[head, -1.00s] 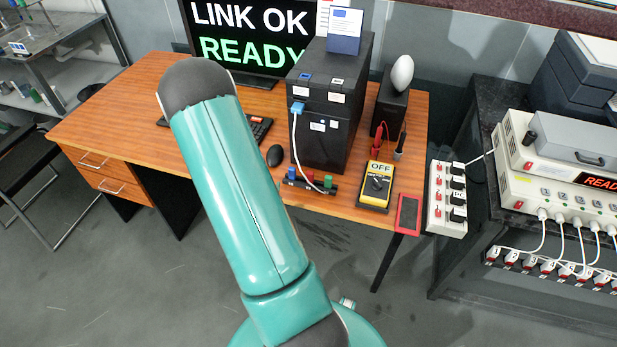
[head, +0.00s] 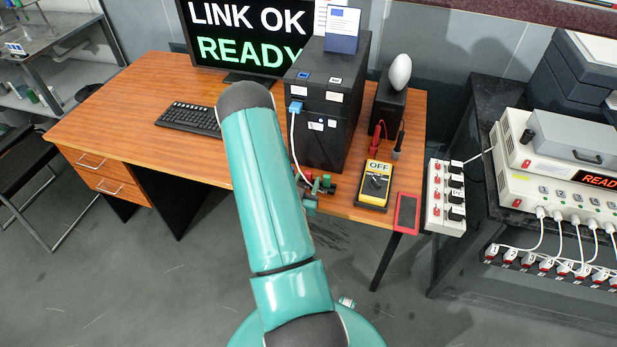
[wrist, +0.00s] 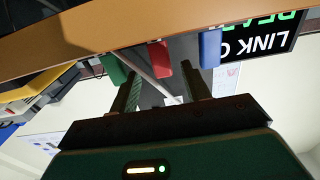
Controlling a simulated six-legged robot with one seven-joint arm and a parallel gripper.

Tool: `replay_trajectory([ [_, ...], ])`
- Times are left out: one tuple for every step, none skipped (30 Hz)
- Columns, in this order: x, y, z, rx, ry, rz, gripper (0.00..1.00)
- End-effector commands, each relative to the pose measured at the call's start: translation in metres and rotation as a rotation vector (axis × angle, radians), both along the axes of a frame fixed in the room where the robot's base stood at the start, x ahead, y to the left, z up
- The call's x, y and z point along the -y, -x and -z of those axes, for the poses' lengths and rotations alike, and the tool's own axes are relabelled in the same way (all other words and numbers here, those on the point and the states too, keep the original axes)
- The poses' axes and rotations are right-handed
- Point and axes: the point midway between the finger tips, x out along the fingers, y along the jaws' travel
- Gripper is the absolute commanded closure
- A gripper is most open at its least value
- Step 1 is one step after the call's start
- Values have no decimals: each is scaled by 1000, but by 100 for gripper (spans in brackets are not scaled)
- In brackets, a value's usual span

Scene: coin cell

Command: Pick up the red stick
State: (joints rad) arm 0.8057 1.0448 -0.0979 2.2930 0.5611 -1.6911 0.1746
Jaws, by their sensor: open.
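The red stick (wrist: 158,58) shows in the wrist view between a green stick (wrist: 114,69) on the left and a blue stick (wrist: 210,47) on the right. My gripper (wrist: 162,74) is open and empty, its two fingers apart. The red stick appears in the gap, ahead of the fingertips; I cannot tell the exact distance. In the head view a bit of the red stick (head: 306,177) shows at the desk's front edge beside my arm. The green stick (head: 327,180) is right of it. My arm hides the blue stick and most of my gripper there.
The sticks are near the desk's (head: 110,110) front edge, before a black computer tower (head: 335,110). A white cable (head: 294,140) runs down from the tower close to the sticks. A yellow meter (head: 375,184) and a red-framed pad (head: 407,213) lie to the right.

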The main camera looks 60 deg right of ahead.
Motion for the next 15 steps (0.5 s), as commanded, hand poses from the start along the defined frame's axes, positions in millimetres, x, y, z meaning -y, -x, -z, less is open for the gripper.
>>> replay_trajectory([
  [3, 0, 0, 1, 0, 1, 53],
  [6, -1, -1, 1, 0, 2, 53],
  [10, -2, -1, 2, 1, 3, 53],
  [14, -3, -2, 2, 2, 3, 53],
  [18, -4, -3, 2, 3, 3, 53],
  [25, -6, -3, 2, 2, 3, 53],
  [30, -7, -4, 3, 2, 4, 53],
  [34, -8, -4, 2, 3, 4, 53],
  [40, -9, -3, 1, 2, 2, 53],
  [43, -10, -4, 2, 2, 3, 53],
  [46, -10, -4, 2, 2, 3, 53],
  [49, -11, -3, 1, 1, 3, 53],
  [51, -11, -3, 1, 1, 2, 53],
  [52, -11, -3, 1, 0, 1, 53],
  [52, -12, -3, 0, 0, 1, 53],
])
